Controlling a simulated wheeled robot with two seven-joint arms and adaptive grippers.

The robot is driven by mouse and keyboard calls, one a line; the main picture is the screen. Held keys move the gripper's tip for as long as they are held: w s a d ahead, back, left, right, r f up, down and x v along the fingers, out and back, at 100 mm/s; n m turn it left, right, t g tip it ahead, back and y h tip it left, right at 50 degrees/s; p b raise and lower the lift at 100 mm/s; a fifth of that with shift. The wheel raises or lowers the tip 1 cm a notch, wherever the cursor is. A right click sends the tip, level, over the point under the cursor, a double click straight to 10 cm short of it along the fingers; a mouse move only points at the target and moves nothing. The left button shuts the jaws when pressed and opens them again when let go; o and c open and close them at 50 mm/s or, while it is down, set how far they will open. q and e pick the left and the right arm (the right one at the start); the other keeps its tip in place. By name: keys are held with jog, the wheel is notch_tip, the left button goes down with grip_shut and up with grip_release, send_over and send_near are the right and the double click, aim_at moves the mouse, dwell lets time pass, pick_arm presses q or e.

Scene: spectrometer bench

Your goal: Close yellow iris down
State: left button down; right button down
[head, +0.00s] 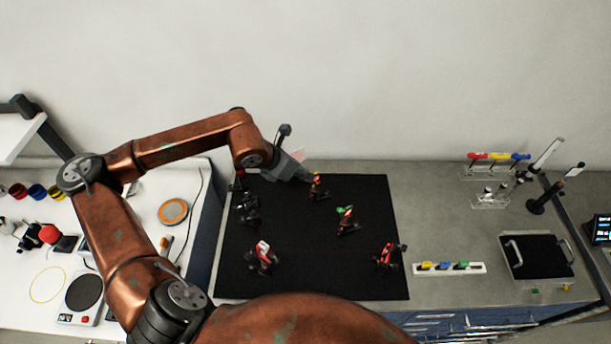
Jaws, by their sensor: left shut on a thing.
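The yellow iris (316,187) is a small upright mount with yellow and red parts near the back of the black breadboard (300,280). My left arm reaches over from the left, and my left gripper (308,179) is at the iris, shut on it from the left side. The fingertips are small here, and the exact part they grip is hard to make out. My right gripper is not in view.
Other mounts stand on the breadboard: a green-topped one (346,217), a red one (387,256), a red and white one (262,257) and dark ones (248,207) at left. A white holder (450,268) and a black tray (538,257) lie to the right.

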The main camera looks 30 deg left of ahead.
pick_arm(q)
jog(key=c, duration=2)
grip_release()
jog(key=v, duration=1.2)
jog(key=shift+s, duration=0.1)
